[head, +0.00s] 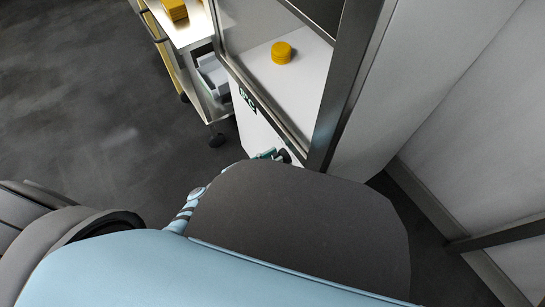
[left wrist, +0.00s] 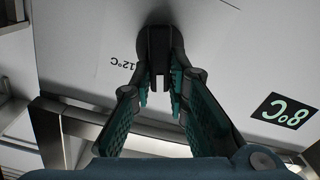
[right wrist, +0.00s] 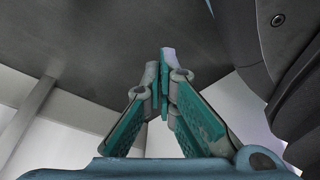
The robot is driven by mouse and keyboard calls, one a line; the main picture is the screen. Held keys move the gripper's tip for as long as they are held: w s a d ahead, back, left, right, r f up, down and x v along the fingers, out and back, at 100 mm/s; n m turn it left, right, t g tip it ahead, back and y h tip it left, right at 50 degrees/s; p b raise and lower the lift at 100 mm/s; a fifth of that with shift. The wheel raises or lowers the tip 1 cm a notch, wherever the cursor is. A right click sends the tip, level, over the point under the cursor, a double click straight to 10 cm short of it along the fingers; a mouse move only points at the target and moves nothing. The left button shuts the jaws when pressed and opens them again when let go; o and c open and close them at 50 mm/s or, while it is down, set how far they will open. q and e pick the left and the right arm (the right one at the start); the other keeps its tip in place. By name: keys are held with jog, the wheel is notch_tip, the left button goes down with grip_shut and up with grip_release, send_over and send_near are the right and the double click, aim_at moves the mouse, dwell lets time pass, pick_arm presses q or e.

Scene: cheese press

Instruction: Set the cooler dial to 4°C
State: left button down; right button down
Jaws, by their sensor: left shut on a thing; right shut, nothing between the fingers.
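The cooler dial is a dark round knob with a raised grip bar (left wrist: 160,62) on a white panel in the left wrist view. My left gripper (left wrist: 162,98) is shut on the bar, one finger on each side. A small "12°C" mark (left wrist: 123,67) is upside down beside the knob. In the head view the label (head: 247,99) is on the cooler front, and the left fingertips (head: 266,154) are low on that front by the dial. My right gripper (right wrist: 163,68) is shut and empty. No 4°C mark is readable.
The glass-fronted cooler (head: 350,90) has a metal frame and holds a yellow cheese (head: 282,53) on its white floor. A wheeled cart (head: 190,35) with yellow blocks (head: 173,9) stands at the upper left. Dark floor (head: 80,90) at the left is clear.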

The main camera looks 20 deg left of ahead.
pick_arm(q)
jog(key=shift+w+a+f+n+p, duration=0.1)
jog(key=shift+n+p, duration=0.25)
jog(key=shift+n, duration=0.85)
jog(key=shift+a+f+n+p, duration=0.1)
jog(key=shift+n+p, duration=0.2)
jog(key=shift+n, duration=0.9)
pick_arm(e)
jog(key=shift+s+d+r+g, duration=0.15)
jog(key=shift+s+d, duration=0.1)
jog(key=shift+s, duration=0.35)
jog(key=shift+s+d+g, duration=0.15)
jog(key=shift+s+d, duration=0.1)
jog(key=shift+s, duration=0.35)
pick_arm(q)
jog(key=c, duration=1.6)
grip_release()
jog(key=shift+o, duration=0.2)
jog(key=v, duration=1.2)
